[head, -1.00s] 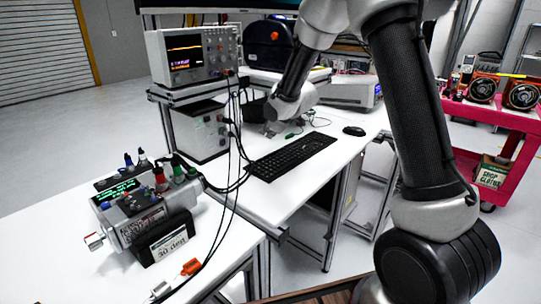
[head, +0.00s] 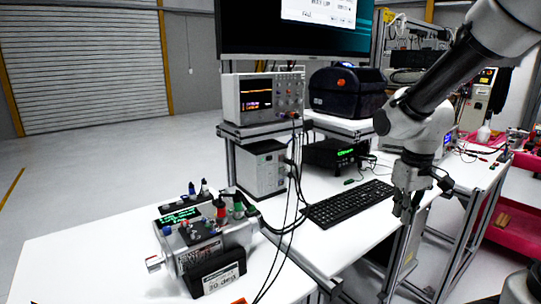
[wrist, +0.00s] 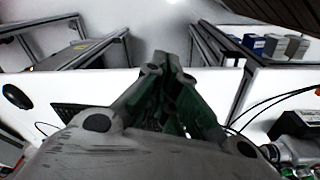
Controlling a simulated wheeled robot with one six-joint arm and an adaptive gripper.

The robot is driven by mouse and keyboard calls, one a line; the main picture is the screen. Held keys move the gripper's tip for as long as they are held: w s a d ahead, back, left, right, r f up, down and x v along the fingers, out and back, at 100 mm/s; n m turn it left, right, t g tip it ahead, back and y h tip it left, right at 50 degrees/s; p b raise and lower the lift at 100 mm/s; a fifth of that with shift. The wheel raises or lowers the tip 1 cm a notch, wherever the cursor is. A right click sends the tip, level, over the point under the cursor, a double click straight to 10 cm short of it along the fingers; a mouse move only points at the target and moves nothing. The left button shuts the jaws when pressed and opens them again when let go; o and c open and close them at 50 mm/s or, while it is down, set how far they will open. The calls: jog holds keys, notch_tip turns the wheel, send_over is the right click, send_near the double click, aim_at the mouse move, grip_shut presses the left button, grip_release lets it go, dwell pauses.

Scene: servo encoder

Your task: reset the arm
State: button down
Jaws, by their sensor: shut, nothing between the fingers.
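My gripper (head: 404,212) hangs from my arm (head: 425,110) at the right of the head view. It points down beside the right end of the black keyboard (head: 347,204), above the desk's front edge as seen. In the wrist view my gripper (wrist: 172,62) shows its fingers together, with nothing between them. The keyboard is partly hidden behind it there.
The encoder test box (head: 190,235) stands on the left white table. An oscilloscope (head: 262,97), a monitor (head: 290,30) and a black case (head: 345,92) are behind. Dark cables (head: 292,185) hang mid-desk. A mouse (wrist: 17,96) lies left in the wrist view.

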jog(key=s+d+r+m+t, duration=0.3)
jog(key=s+r, duration=0.7)
jog(key=s, duration=0.4)
jog(key=shift+s+d+r, duration=0.15)
jog(key=shift+s+d, duration=0.2)
jog(key=shift+d, duration=0.05)
jog(key=shift+a, duration=0.1)
dwell(1.0)
